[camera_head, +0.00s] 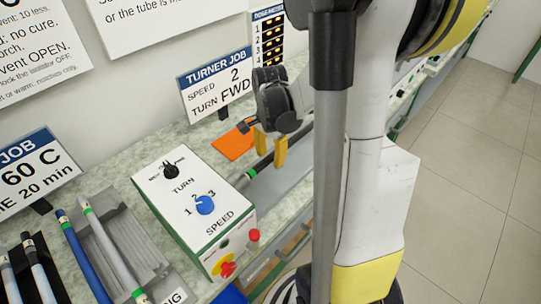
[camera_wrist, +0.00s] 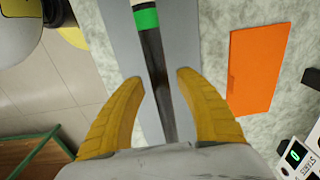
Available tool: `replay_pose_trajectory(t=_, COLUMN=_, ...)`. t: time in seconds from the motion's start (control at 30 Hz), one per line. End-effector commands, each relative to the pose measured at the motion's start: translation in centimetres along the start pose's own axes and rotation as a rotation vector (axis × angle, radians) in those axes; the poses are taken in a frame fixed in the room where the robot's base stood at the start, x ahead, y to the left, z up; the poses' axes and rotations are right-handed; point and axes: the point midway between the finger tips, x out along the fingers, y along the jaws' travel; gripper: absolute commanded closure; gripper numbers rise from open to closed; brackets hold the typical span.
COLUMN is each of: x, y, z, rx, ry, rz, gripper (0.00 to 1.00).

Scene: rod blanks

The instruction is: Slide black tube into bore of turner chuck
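The black tube (camera_head: 262,162) lies along a grey bed beside the turner box (camera_head: 195,205), with a green band and a pale end towards the box. In the wrist view the black tube (camera_wrist: 154,62) runs between my yellow fingers, with its green band near the top edge. My gripper (camera_head: 270,150) is open and its fingers straddle the tube. In the wrist view my gripper (camera_wrist: 161,78) shows a gap on both sides of the tube. I cannot make out the chuck or its bore.
The grey bed (camera_wrist: 122,42) lies under the tube. An orange sheet (camera_head: 234,142) lies behind it, near the turner job sign (camera_head: 216,82). A rack (camera_head: 108,240) with several rods stands at the lower left. The turner box has a blue knob (camera_head: 205,205) and a red button (camera_head: 253,235).

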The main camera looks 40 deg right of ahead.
Motion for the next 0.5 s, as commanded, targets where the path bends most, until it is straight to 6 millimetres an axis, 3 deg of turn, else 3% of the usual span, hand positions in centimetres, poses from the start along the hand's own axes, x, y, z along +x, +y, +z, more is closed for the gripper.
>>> replay_pose_trajectory(t=0.23, x=-1.5, y=0.0, z=0.0, rx=0.000, ry=0.000, rz=0.000, gripper=0.59)
replay_pose_trajectory(t=0.5, x=-7.4, y=0.0, z=0.0, rx=0.000, ry=0.000, rz=0.000, gripper=0.59)
